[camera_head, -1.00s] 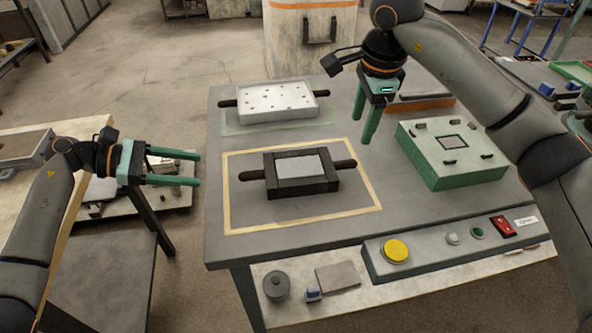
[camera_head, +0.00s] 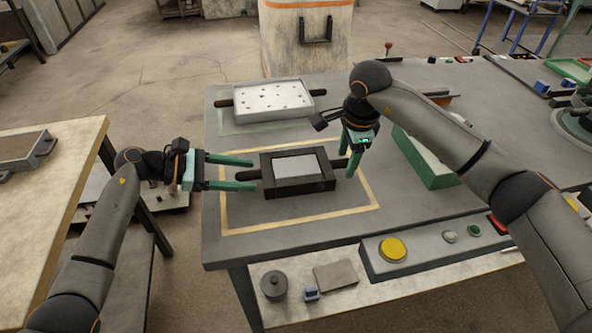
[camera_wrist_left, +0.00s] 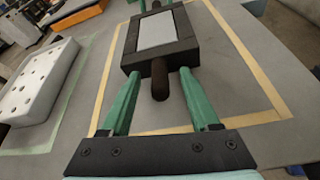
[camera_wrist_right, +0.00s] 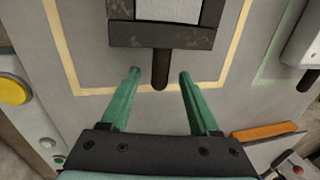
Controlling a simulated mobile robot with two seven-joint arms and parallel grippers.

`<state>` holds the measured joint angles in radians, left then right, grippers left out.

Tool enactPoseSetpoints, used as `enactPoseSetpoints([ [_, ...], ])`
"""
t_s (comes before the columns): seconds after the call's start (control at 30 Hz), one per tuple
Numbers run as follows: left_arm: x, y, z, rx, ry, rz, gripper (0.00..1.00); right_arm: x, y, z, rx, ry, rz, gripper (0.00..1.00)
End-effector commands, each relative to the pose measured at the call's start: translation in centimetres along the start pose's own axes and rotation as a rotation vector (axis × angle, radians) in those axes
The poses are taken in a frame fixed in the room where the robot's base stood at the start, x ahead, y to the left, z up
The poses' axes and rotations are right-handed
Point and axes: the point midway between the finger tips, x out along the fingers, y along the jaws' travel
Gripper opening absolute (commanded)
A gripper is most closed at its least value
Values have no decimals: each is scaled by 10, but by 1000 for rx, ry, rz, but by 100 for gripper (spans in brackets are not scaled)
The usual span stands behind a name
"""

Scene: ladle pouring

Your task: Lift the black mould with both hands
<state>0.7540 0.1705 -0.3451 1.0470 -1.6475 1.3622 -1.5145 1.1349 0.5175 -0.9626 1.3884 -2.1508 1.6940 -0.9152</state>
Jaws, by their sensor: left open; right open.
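The black mould (camera_head: 299,188), a dark frame around a light grey plate, sits on the table inside a yellow taped rectangle. A dark handle sticks out at each end. My left gripper (camera_head: 252,173) is open at the mould's left end. In the left wrist view the left handle (camera_wrist_left: 160,80) lies between its green fingers (camera_wrist_left: 155,85), which look clear of it. My right gripper (camera_head: 349,165) is open at the right end. In the right wrist view the right handle (camera_wrist_right: 160,70) points between its fingers (camera_wrist_right: 160,75). The right handle is partly hidden in the head view.
A white perforated mould (camera_head: 268,99) with dark handles stands behind, in a green outline. A control panel with a yellow button (camera_head: 392,249) runs along the front edge.

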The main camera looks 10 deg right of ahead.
Motion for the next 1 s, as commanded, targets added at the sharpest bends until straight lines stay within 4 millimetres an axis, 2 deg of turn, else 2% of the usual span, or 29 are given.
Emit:
enactPoseSetpoints([
  [0.37,4,0,0,1,1,1,62,4,0,0,0,0,0,62],
  [0.9,4,0,0,0,1,1,1,4,0,0,0,1,0,1],
  [1.0,4,0,0,0,1,1,0,4,0,0,0,1,0,0],
])
